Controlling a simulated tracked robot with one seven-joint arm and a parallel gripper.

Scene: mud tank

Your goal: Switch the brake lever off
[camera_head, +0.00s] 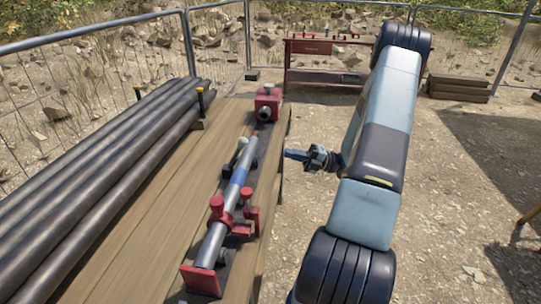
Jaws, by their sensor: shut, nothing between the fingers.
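A rig with red end blocks (201,281) and a grey rod with a blue band (239,176) lies along the right side of a wooden table. A short lever with a pale knob (242,143) stands beside the rod; I take it for the brake lever, but its exact position is hard to tell. Red clamp parts with round knobs (217,203) sit nearer on the rig. My gripper (290,154) is shut and empty. It points left at the table's right edge, to the right of the lever and apart from it.
Several dark pipes (95,165) lie on the left of the wooden table (150,225), beside yellow-topped stakes (200,100). A red workbench (325,48) and stacked timber (458,88) stand behind. A wire fence (90,43) closes the back. Open dirt lies right of the table.

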